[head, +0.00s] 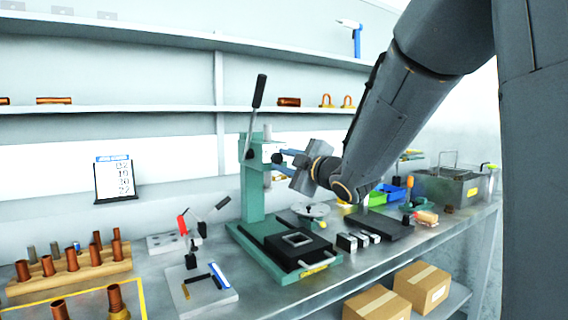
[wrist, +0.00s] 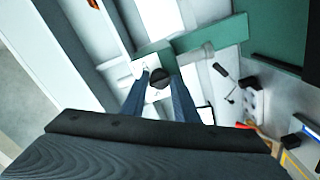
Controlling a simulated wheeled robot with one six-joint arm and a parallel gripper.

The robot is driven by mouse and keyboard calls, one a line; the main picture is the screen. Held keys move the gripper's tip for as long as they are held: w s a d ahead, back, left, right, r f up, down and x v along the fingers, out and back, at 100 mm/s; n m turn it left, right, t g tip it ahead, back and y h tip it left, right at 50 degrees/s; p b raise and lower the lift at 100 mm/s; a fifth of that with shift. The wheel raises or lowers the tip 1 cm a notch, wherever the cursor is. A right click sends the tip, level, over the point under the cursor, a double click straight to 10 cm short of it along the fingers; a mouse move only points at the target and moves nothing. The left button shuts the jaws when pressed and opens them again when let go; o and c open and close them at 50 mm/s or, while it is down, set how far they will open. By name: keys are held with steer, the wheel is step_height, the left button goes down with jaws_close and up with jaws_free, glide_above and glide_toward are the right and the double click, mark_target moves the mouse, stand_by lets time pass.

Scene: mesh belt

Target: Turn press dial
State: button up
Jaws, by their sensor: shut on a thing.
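The green press (head: 252,190) stands on the bench in the middle of the head view, and its frame also shows in the wrist view (wrist: 225,35). On the press head is a white plate with the black press dial (wrist: 160,77). My gripper (head: 273,157) reaches the press head from the right. In the wrist view its two blue-grey fingers (wrist: 161,82) stand on either side of the dial and are shut on it. The dial's pointer or marks cannot be made out. In the head view the fingers partly hide the dial.
The press's long black lever (head: 259,92) stands up at its upper left. Copper fittings in a wooden rack (head: 70,272) and a small clamp fixture (head: 200,288) stand left. Shelves (head: 110,108) run behind.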

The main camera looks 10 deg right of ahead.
steer(key=o, duration=1)
steer(key=shift+o, duration=0.2)
steer(key=v, duration=0.7)
steer(key=shift+s+d, duration=0.15)
steer(key=shift+s, duration=0.2)
